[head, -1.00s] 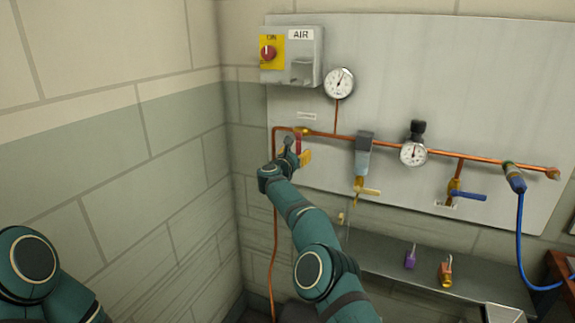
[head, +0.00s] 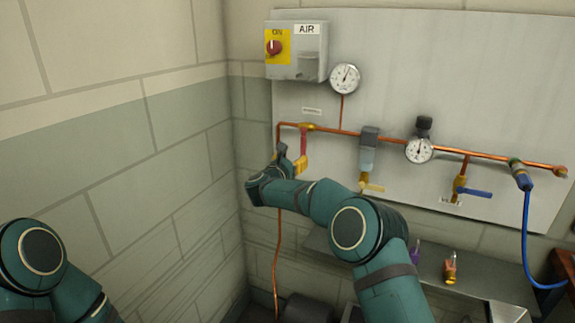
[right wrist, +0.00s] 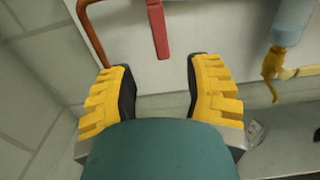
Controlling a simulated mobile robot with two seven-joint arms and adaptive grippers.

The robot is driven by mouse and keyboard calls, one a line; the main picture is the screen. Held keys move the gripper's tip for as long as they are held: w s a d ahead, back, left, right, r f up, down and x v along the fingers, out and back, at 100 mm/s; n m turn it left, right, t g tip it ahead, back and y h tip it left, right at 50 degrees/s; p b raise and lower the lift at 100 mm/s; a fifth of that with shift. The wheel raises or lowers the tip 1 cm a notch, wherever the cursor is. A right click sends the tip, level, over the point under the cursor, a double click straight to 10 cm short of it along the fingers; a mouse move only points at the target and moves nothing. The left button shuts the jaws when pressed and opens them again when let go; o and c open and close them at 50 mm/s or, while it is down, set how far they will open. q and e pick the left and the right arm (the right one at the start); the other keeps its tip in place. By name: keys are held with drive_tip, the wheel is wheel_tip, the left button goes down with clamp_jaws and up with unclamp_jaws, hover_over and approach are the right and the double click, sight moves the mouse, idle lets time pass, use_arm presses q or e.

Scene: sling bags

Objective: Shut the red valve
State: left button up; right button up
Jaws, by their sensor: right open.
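The red valve is a brass body (head: 307,127) on the copper pipe with a long red handle (head: 303,141) hanging straight down. In the right wrist view the red handle (right wrist: 157,28) enters from the top and ends just beyond the fingertips, roughly midway between them. My right gripper (head: 292,158) is just below the handle in the head view. In the wrist view its yellow-backed fingers (right wrist: 160,75) are spread apart with nothing between them. My left gripper is out of view; only part of that arm shows at lower left.
The copper pipe (head: 348,132) crosses the wall panel, with a gauge (head: 345,78) above it. To the right are a filter (head: 368,150), a regulator gauge (head: 419,150) and a blue-handled valve (head: 474,192). A shelf below holds padlocks (head: 450,268). A side wall stands close at left.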

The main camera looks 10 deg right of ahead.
drive_tip(key=shift+v, duration=1.7)
